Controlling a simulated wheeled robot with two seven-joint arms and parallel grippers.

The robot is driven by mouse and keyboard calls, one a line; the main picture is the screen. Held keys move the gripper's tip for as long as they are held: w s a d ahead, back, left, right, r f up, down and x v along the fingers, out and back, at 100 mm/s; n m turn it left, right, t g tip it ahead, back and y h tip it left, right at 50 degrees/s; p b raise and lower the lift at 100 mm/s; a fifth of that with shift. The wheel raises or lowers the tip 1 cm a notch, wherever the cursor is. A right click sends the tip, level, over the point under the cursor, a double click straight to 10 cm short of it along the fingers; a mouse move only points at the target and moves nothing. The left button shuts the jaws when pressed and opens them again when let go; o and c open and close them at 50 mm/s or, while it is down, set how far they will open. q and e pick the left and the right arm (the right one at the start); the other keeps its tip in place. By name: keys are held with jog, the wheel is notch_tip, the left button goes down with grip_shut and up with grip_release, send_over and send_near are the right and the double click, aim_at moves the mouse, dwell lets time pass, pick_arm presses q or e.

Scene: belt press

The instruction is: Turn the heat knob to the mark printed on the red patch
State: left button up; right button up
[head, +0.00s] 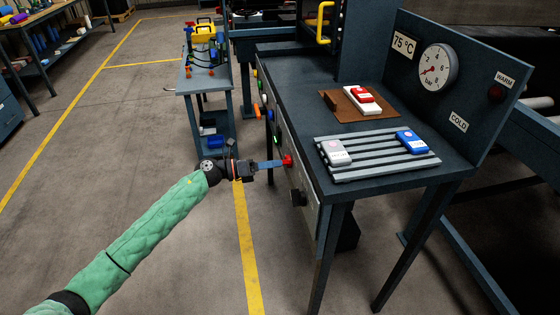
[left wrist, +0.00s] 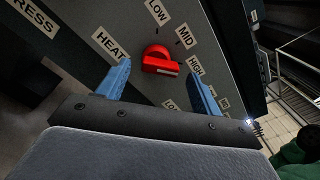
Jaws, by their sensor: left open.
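The red heat knob (left wrist: 160,60) sits on a dark panel beside a HEAT label (left wrist: 111,44), with LOW (left wrist: 158,12), MID (left wrist: 185,36) and HIGH (left wrist: 196,68) labels around it. Its raised grip lies roughly sideways; I cannot tell for sure which mark it points to. My left gripper (left wrist: 159,72) is open, with one blue finger on each side of the knob; contact is not clear. In the head view the left gripper (head: 274,164) reaches the knob (head: 287,160) on the press's front. The red patch (head: 365,95) lies on a white piece; its print is unreadable. My right gripper is not in view.
Grey (head: 335,153) and blue (head: 411,142) patches lie on a slatted rack (head: 378,168). A brown board (head: 343,105) is under the red one. A black knob (head: 297,197) is close by on the panel. A small cart (head: 208,83) stands behind; floor is open left.

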aim_at(285, 162)
pick_arm(q)
jog(key=shift+x, duration=1.45)
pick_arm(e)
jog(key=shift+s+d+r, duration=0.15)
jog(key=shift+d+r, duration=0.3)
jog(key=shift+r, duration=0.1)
pick_arm(q)
jog(key=c, duration=1)
jog(key=shift+o, duration=0.2)
jog(key=shift+p, duration=0.35)
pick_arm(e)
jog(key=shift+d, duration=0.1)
